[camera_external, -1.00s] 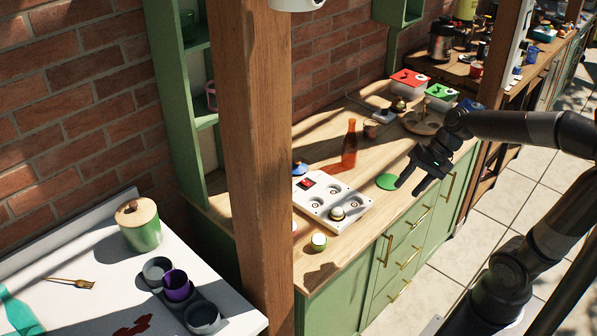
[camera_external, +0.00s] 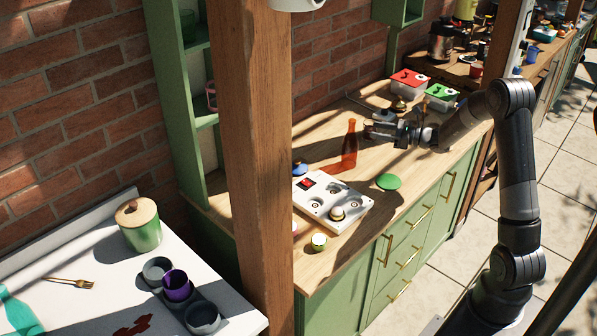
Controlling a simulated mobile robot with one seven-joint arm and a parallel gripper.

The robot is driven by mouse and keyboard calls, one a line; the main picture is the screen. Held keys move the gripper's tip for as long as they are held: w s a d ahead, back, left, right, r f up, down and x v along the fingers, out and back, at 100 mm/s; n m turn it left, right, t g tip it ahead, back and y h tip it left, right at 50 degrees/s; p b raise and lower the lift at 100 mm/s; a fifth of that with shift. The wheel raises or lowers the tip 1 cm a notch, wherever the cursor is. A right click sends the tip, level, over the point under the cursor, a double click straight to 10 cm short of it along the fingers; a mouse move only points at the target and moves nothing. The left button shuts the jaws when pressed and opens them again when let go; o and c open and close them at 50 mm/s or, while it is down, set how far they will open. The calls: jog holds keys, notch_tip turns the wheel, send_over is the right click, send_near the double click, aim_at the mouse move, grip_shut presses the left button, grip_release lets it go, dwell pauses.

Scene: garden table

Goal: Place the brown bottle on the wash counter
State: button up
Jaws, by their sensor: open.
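The brown bottle (camera_external: 349,146), a translucent orange-brown, stands upright on the wooden counter (camera_external: 365,185) near the brick wall. My gripper (camera_external: 369,129) is just to the right of the bottle, level with its upper half and pointing left toward it. It is open with nothing between its fingers. A small gap seems to separate it from the bottle. The white-topped counter (camera_external: 95,270) at the lower left holds several items; I cannot tell whether it is the wash counter.
Red-lidded (camera_external: 409,83) and green-lidded (camera_external: 441,96) boxes stand behind my arm. A wooden post (camera_external: 258,170) rises between the two counters. Cups (camera_external: 177,286) and a lidded green jar (camera_external: 139,226) occupy the white counter.

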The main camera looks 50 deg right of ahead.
aim_at(352, 123)
jog(key=shift+m+h, duration=0.4)
jog(key=shift+m, duration=0.2)
jog(key=x, duration=0.3)
jog(key=d+x, duration=0.1)
jog(key=x, duration=0.3)
jog(key=w+d+x, duration=0.1)
jog(key=x, duration=0.2)
jog(key=shift+w+f, duration=0.2)
jog(key=shift+f, duration=0.05)
grip_shut()
